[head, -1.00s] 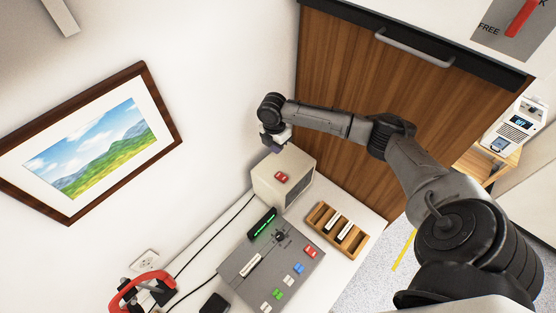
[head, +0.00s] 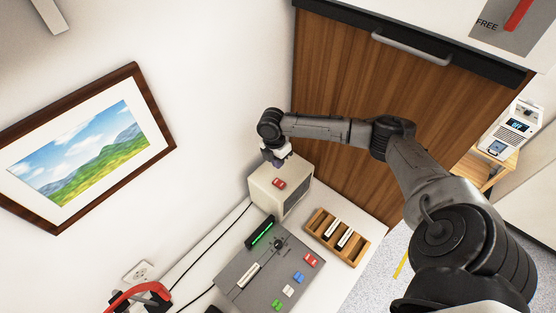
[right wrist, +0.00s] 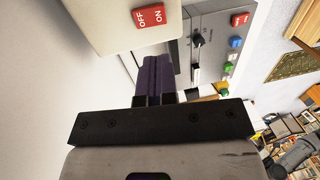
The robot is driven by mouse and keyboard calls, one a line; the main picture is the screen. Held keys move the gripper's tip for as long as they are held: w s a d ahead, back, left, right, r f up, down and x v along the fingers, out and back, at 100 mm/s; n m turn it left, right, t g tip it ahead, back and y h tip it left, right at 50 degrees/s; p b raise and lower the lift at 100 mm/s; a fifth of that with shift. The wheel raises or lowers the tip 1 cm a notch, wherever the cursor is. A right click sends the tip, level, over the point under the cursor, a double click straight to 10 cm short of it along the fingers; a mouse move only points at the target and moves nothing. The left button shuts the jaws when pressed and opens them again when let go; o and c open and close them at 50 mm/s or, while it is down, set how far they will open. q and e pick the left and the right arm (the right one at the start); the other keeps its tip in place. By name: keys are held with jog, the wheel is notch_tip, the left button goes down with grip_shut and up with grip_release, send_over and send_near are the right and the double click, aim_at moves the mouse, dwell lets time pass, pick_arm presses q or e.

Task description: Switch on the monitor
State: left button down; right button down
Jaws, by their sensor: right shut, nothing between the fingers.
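The monitor is a beige box (head: 266,190) with a dark screen side, standing on the white table against the wall. A red rocker switch (head: 279,183) sits on its top. In the right wrist view the switch (right wrist: 149,17) reads OFF and ON; I cannot tell which side is pressed. My right gripper (head: 277,163) is shut and empty, just above the box's back edge, behind the switch. Its dark fingers (right wrist: 158,60) look apart from the switch in the right wrist view. My left gripper is not in view.
A grey control panel (head: 240,284) with coloured buttons and a slider stands beside the monitor. A wooden tray (head: 312,222) with white pieces lies to its right. A framed landscape print (head: 79,150) hangs on the wall. A red curved object (head: 137,293) is at lower left.

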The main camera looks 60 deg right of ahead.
aim_at(282, 185)
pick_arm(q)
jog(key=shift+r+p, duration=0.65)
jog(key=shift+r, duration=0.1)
pick_arm(e)
jog(key=f, duration=0.3)
jog(key=s+f, duration=0.1)
jog(key=f, duration=0.6)
jog(key=shift+s+a+f, duration=0.2)
jog(key=shift+s+f, duration=0.05)
jog(key=shift+s, duration=0.1)
